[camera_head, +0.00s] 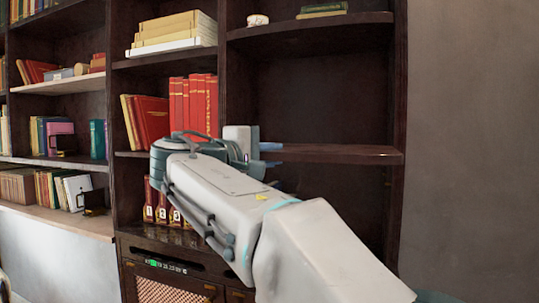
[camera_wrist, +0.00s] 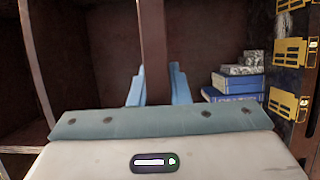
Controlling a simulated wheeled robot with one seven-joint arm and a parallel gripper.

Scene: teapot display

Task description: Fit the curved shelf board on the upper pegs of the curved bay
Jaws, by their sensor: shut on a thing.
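The dark brown shelf board (camera_head: 340,154) lies about level across the right-hand bay (camera_head: 320,100) in the head view, with its front edge showing. My gripper (camera_head: 270,154) is at the board's left end, with one blue finger above it and one below. In the wrist view my gripper (camera_wrist: 156,85) is shut on the board (camera_wrist: 153,45), which shows as a narrow upright brown strip between the blue fingers. The pegs cannot be made out. I cannot tell whether the board touches any support.
A fixed upper shelf (camera_head: 310,28) with a small pale object and books is above the board. Red books (camera_head: 193,104) fill the bay to the left, close to my gripper. In the wrist view, stacked blue books (camera_wrist: 235,86) and yellow metal pieces (camera_wrist: 288,53) are at the right.

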